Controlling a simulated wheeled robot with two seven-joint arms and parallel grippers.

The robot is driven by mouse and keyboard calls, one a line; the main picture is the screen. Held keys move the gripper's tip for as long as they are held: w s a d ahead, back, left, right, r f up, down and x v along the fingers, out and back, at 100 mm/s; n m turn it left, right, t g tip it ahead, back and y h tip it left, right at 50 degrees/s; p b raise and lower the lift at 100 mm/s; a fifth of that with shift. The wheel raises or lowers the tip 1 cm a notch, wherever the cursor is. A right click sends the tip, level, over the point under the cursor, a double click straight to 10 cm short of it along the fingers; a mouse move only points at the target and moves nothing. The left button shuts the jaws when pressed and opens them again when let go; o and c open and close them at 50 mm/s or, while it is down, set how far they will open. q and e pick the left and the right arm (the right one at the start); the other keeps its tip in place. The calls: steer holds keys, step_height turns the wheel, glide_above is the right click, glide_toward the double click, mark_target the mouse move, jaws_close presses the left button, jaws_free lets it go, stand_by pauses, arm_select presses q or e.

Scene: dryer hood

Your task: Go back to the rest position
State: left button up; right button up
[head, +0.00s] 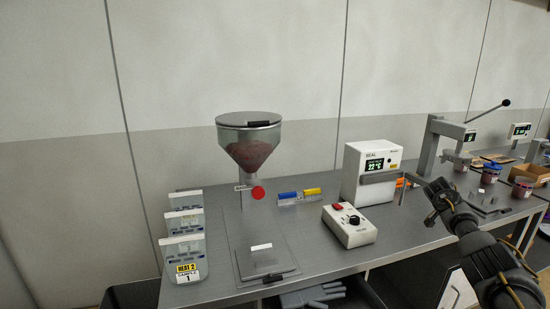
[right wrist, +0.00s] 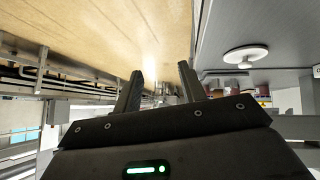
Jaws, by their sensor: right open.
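My right gripper (head: 437,196) is at the right in the head view, raised in front of the bench's right half. It is to the right of the white SEAL unit (head: 372,172) and holds nothing that I can see. In the right wrist view its two dark fingers (right wrist: 160,90) stand apart with an empty gap. Behind them are a wooden-looking surface and a grey panel. My left gripper is not in view.
The grey bench (head: 215,270) carries a hopper (head: 249,145) with reddish contents, sample bags (head: 184,258) at left, a white control box (head: 349,225) and a lever press (head: 447,140). Grey shapes (head: 312,297) show below the front edge.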

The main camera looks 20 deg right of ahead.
steer(key=s+d+f+n+t+h, duration=0.1)
steer(key=s+d+f+n, duration=0.1)
steer(key=s+f+n, duration=0.6)
steer(key=s+d+f+n+t+h, duration=0.1)
steer(key=s+d+f+n+h, duration=0.2)
steer(key=f, duration=1)
steer(key=s+a+f+n+t+y, duration=0.2)
steer(key=s+f+n, duration=0.5)
steer(key=s, duration=0.4)
steer(key=s+a+f+n+t+y, duration=0.1)
steer(key=s+f+n+y, duration=0.1)
steer(key=s+f+n, duration=0.7)
steer(key=s+a+f+m+y, duration=0.1)
steer(key=s+a+f, duration=0.2)
steer(key=a+f, duration=0.45)
steer(key=s+a+f+m+y, duration=0.2)
steer(key=a+f, duration=0.3)
steer(key=a, duration=0.6)
steer(key=s+a+f+m+y, duration=0.1)
steer(key=s+a+f, duration=0.2)
steer(key=a+f, duration=0.5)
steer(key=s+a+f+y, duration=0.1)
steer(key=a+f+y, duration=0.1)
steer(key=a, duration=1.5)
steer(key=a+f+m+g+y, duration=0.1)
steer(key=a+f+y, duration=0.1)
steer(key=a, duration=1.6)
steer(key=shift+s+f+m, duration=0.3)
steer(key=shift+s+f, duration=0.05)
steer(key=shift+f, duration=0.3)
